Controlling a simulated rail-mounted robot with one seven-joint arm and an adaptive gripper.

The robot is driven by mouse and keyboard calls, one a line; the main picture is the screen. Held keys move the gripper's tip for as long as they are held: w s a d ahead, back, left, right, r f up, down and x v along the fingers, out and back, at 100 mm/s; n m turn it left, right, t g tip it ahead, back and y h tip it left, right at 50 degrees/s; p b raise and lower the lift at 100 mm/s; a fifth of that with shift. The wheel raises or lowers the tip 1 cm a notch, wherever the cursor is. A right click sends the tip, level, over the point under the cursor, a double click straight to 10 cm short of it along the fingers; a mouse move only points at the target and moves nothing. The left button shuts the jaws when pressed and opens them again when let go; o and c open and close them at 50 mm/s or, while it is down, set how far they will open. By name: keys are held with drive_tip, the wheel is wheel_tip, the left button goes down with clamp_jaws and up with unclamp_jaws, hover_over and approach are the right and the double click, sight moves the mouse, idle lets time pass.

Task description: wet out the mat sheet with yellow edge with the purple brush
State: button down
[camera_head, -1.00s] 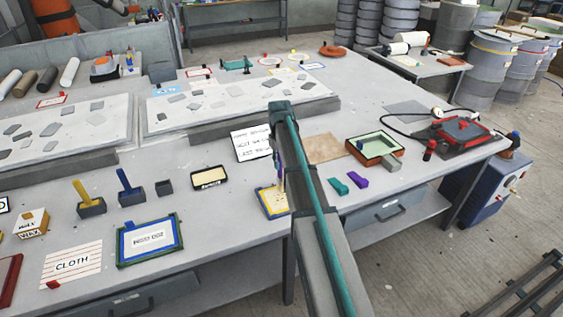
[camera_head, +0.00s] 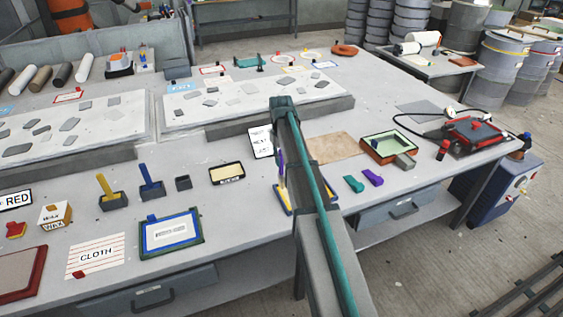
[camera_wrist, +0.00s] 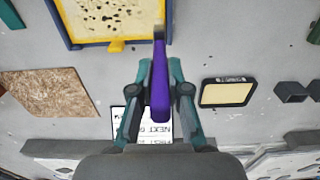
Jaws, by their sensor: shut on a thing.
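The purple brush (camera_wrist: 160,88) stands between the fingers of my gripper (camera_wrist: 159,70), which is shut on it. The mat sheet with yellow edge (camera_wrist: 112,18) is pale yellow with dark spots, cut off by the top of the wrist view. The brush tip overlaps its lower right corner in the picture; I cannot tell whether it touches. In the head view, my arm hides most of the sheet, leaving a yellow and blue edge (camera_head: 283,199). A sliver of the purple brush (camera_head: 281,168) shows left of my arm.
A brown board (camera_wrist: 50,92) and a black-framed cream pad (camera_wrist: 228,93) flank my gripper. A printed card (camera_head: 261,142) lies behind the sheet. Teal and purple blocks (camera_head: 373,177) and a green-lined tray (camera_head: 391,146) are to the right. Bare table shows between them.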

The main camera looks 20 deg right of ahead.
drive_tip(key=shift+d+r, duration=0.15)
drive_tip(key=shift+r, duration=0.45)
drive_tip(key=shift+r+p, duration=1.4)
drive_tip(key=shift+r, duration=0.8)
